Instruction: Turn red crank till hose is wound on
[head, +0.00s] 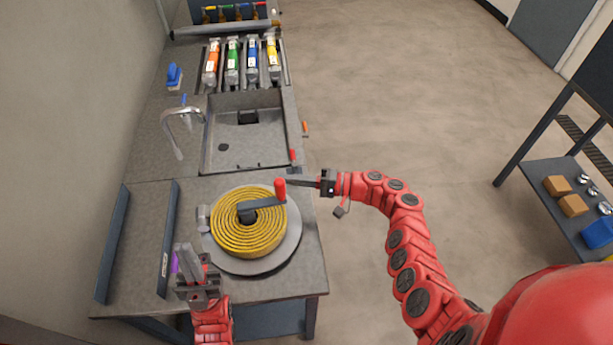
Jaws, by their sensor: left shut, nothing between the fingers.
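The yellow hose (232,236) lies coiled in many turns on a round grey reel plate (286,243) on the workbench. A dark crank arm (262,203) runs from the hub to an upright red crank handle (280,189) at the coil's far right edge. My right gripper (289,183) comes in from the right with its fingertips at the handle; I cannot tell whether they touch or hold it. My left gripper (183,248) is shut and empty, left of the reel near the bench's front. The hose's free end is not clearly visible.
A small grey cylinder (203,219) stands at the reel's left edge. Dark rails (168,240) lie left of it. A shelf (555,215) with blocks stands at the far right.

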